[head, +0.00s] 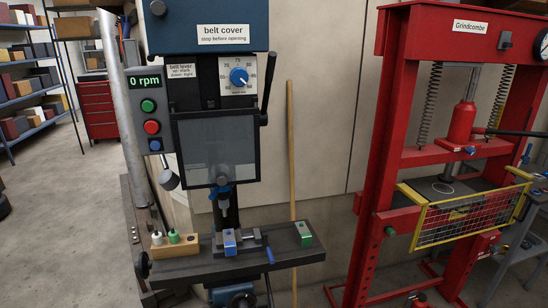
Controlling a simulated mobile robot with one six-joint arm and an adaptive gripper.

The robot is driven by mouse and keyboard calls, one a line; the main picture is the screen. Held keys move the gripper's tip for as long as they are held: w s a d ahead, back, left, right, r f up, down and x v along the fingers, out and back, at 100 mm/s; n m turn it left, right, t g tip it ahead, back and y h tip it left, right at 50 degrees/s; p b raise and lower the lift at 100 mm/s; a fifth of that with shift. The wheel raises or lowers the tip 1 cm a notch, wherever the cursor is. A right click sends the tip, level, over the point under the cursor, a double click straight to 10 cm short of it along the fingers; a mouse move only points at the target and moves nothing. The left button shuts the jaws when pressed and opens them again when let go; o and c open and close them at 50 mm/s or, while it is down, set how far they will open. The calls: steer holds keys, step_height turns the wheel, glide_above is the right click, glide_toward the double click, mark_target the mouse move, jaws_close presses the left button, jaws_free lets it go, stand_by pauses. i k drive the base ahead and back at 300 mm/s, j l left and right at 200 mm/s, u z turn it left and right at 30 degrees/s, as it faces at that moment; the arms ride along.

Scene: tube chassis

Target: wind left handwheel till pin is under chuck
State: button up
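The drill press stands left of centre, with its chuck (224,204) pointing down below the clear guard (217,148). A dark handwheel (143,264) sits at the left end of the long dark table (200,265). A vise (252,241) on the table holds a blue block (230,242) with a pale top, roughly below the chuck and slightly right of it. The pin is too small to make out for sure. My gripper is not seen in the head view, so nothing shows it at the handwheel.
A wooden holder (174,248) with white and green pegs stands on the table's left part. A green block (304,238) sits at its right end. A lamp (168,179) hangs left of the guard. The display (145,82) reads 0 rpm. A red press (395,150) stands right.

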mark_target(142, 266)
steer(key=i+j+u, duration=0.1)
steer(key=j, duration=0.3)
steer(key=i+j+u, duration=0.1)
steer(key=j, duration=0.3)
steer(key=i+j, duration=0.2)
steer(key=j, duration=0.2)
steer(key=i+j+u, duration=0.15)
steer(key=j, duration=0.25)
steer(key=i+j+u, duration=0.1)
steer(key=j, duration=0.25)
steer(key=i+j+u, duration=0.1)
steer(key=i+j, duration=0.15)
steer(key=j+z, duration=0.15)
steer(key=z, duration=1)
steer(key=j+u, duration=0.85)
steer(key=u, duration=0.2)
